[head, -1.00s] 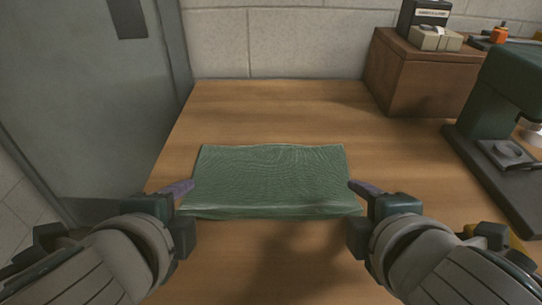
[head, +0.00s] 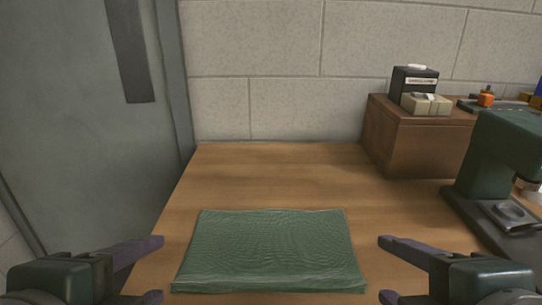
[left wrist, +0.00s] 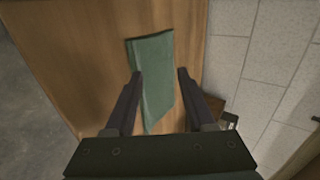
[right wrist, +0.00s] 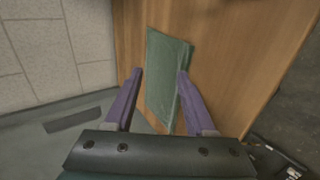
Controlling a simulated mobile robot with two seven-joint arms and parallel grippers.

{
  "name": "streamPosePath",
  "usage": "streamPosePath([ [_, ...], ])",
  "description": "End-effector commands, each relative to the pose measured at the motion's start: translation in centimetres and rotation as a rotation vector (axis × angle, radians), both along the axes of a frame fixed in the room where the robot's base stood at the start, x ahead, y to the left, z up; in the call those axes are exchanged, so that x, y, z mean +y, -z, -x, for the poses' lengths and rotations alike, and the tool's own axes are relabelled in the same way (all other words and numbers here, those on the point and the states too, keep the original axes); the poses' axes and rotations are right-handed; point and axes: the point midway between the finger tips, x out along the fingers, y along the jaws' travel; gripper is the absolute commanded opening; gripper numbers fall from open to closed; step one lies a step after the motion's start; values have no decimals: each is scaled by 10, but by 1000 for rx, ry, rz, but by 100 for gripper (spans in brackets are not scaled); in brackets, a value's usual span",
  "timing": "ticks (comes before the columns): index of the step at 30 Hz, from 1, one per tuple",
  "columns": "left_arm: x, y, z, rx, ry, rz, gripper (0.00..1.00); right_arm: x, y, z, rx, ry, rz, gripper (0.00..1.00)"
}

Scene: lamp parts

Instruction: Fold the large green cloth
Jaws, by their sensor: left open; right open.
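The green cloth (head: 270,245) lies flat on the wooden table as a wide rectangle, with a thicker, rounded band along its near edge. It looks folded into layers; it also shows in the left wrist view (left wrist: 157,75) and the right wrist view (right wrist: 165,75). My left gripper (head: 158,268) is open and empty, to the left of the cloth and apart from it. My right gripper (head: 384,269) is open and empty, to the right of the cloth and apart from it.
Bare table (head: 280,175) lies behind the cloth, up to the block wall (head: 290,110). A brown wooden box (head: 415,140) carries small boxes at the back right. A dark green machine (head: 505,170) stands at the right. A grey door (head: 80,120) is at the left.

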Motion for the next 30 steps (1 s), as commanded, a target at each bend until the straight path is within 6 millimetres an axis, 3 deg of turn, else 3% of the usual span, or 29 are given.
streamPosePath([
  [5,15,-27,22,118,-195,198,55,-18,-26,23,119,196,-196,55],
  [8,32,-50,53,258,-450,418,55,-36,-48,55,257,451,-417,55],
  [15,65,-106,151,544,-1129,839,55,-65,-106,150,540,1132,-843,55],
  [23,65,-198,149,543,-1137,847,55,-65,-198,149,542,1144,-851,55],
  [30,65,-302,149,542,-1134,845,55,-65,-302,149,541,1142,-850,55],
])
